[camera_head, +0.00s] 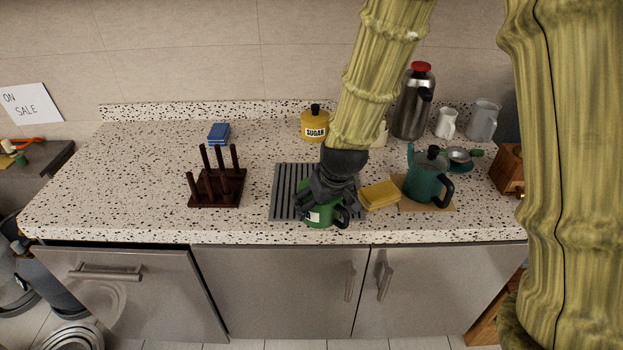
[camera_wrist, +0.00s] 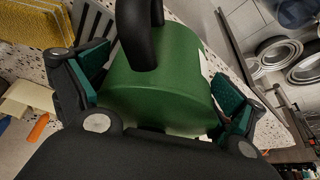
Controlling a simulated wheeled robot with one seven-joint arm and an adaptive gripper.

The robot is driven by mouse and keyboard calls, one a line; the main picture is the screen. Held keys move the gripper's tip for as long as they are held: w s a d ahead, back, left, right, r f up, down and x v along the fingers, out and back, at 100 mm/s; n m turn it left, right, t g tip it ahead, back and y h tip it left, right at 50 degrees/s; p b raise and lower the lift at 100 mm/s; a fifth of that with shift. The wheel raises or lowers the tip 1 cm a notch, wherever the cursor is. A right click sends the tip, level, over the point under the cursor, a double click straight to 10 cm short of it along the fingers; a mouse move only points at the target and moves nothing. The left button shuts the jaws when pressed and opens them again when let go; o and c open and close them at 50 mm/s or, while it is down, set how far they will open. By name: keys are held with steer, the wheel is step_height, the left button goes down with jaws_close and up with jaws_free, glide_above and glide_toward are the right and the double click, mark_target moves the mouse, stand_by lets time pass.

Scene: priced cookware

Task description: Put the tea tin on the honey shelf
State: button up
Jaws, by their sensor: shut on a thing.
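My gripper (camera_head: 328,190) points down over the front of the counter, shut on a green container (camera_head: 322,217) with a curved black handle and a white label. In the wrist view the green container (camera_wrist: 160,85) sits between both finger pads, its black handle at the top. The label's writing is not legible, so I cannot tell whether this is the tea tin. I cannot tell whether its base touches the counter. No other tin marked tea shows, and no shelf marked honey can be made out.
A grey ribbed mat (camera_head: 287,190) lies under my gripper. A yellow sponge (camera_head: 379,195) and a teal kettle (camera_head: 426,182) stand close on the right.

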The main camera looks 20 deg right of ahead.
steer(key=shift+w+r, duration=0.15)
steer(key=shift+w, duration=0.65)
steer(key=w+d+p, duration=0.1)
steer(key=w+p, duration=0.1)
steer(key=w, duration=0.3)
steer(key=w+d+f+p, duration=0.1)
steer(key=w, duration=0.3)
steer(key=w+d+p, duration=0.1)
steer(key=w+p, duration=0.1)
steer(key=w, duration=0.3)
steer(key=shift+w+f+p, duration=0.25)
steer(key=shift+w+p, duration=0.05)
steer(key=shift+w, duration=0.05)
steer(key=shift+a+f+p, duration=0.1)
steer(key=shift+f+p, duration=0.8)
steer(key=shift+f, duration=0.8)
steer(key=shift+f, duration=0.1)
steer(key=o, duration=1)
steer(key=shift+c, duration=0.2)
